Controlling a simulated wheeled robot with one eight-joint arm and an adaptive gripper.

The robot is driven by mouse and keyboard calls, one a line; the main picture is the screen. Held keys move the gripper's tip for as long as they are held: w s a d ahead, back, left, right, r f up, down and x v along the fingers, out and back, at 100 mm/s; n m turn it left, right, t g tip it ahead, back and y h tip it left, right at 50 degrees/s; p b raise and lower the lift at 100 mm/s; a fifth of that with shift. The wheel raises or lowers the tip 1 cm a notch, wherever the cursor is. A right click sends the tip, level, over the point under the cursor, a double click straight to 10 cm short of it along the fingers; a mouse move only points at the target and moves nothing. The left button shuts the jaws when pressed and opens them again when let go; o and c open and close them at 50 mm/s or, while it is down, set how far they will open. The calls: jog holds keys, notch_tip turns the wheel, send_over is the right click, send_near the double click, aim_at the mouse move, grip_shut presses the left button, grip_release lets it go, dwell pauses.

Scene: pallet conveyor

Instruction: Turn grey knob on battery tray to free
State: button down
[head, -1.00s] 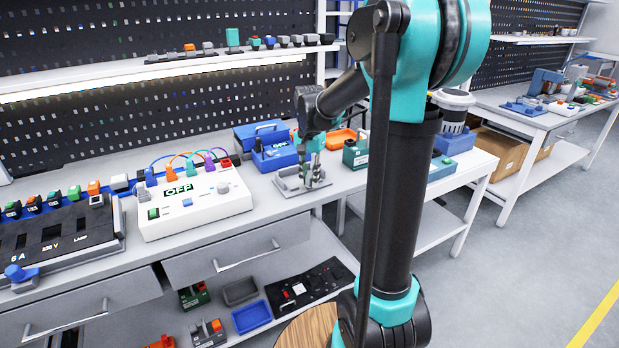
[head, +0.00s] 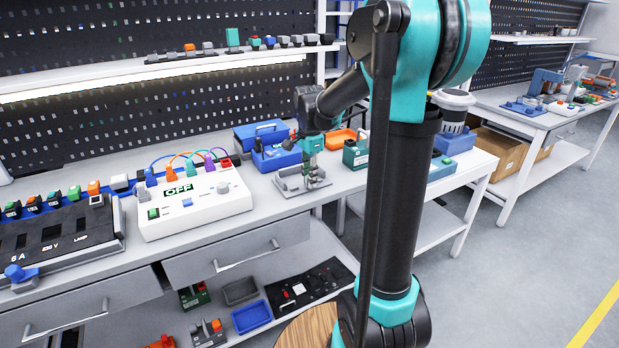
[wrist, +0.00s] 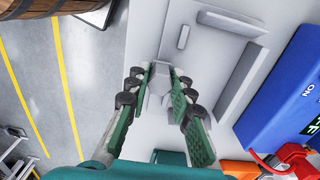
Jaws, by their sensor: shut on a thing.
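The grey battery tray (head: 290,188) lies on the workbench, right of the white box marked OFF; in the wrist view it shows as a light grey plate (wrist: 217,50) with raised grey blocks. The grey knob (wrist: 183,80) stands on it, partly hidden between my fingers. My gripper (head: 312,172) points down at the tray, and in the wrist view my gripper (wrist: 168,88) has its green-padded fingers on both sides of the knob, shut on it. In the head view the fingers hide the knob.
A blue box marked OFF (head: 278,154) stands just behind the tray, and a dark green box (head: 355,154) stands to its right. The white OFF box (head: 195,203) with coloured cables is to the left. An orange tray (head: 340,138) lies behind.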

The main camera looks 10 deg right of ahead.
dwell(0.4)
jog(key=c, duration=1.3)
grip_release()
jog(key=shift+r, duration=0.1)
notch_tip(320, 180, up, 12)
jog(key=shift+f, duration=0.1)
jog(key=s+d+f+n+t, duration=0.1)
jog(key=s+f+n, duration=0.4)
jog(key=s+f, duration=0.2)
jog(key=s+d+f+n+t, duration=0.1)
jog(key=s+f+n, duration=0.3)
jog(key=s+f, duration=0.3)
jog(key=s+d+f+n+t, duration=0.1)
jog(key=s+f+n+t, duration=0.1)
jog(key=s+f+n, duration=0.3)
jog(key=shift+s+d+f+n, duration=0.1)
jog(key=shift+s+f, duration=0.2)
jog(key=shift+f, duration=0.3)
jog(key=shift+s+d+f+n, duration=0.15)
jog(key=shift+s+f, duration=0.15)
jog(key=shift+f, duration=0.3)
jog(key=shift+s+d+f+n, duration=0.1)
jog(key=shift+s+f, duration=0.2)
jog(key=shift+f, duration=0.3)
